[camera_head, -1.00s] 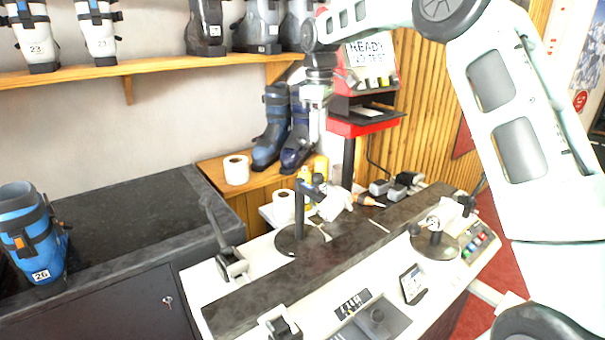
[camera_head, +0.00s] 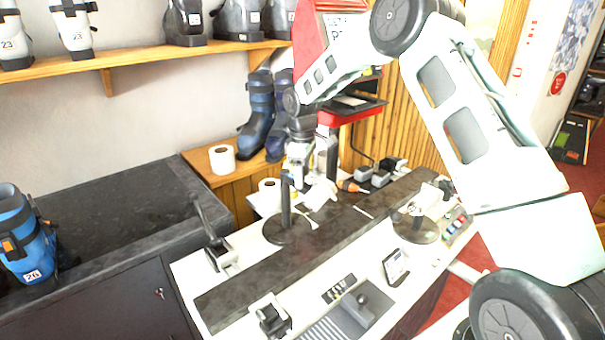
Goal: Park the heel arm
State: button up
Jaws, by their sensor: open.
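The bench (camera_head: 240,290) has a long dark top strip with fittings along it. A dark upright lever (camera_head: 205,220) stands at the left end of the strip. A second round base (camera_head: 416,228) with a white fitting is at the right. I cannot tell for sure which of these is the heel arm. My gripper (camera_head: 297,172) is open, pointing down at the top of the middle post. Its fingers are small and overlap the post, so contact cannot be told.
A white paper roll (camera_head: 222,158) and blue boots (camera_head: 258,115) are on the wooden ledge behind. A red stand (camera_head: 350,113) rises behind the bench. Small tools and dark blocks (camera_head: 380,177) lie at the back right. The dark counter (camera_head: 120,215) at left is mostly clear.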

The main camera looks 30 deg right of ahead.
jog(key=shift+f, duration=0.65)
grip_shut()
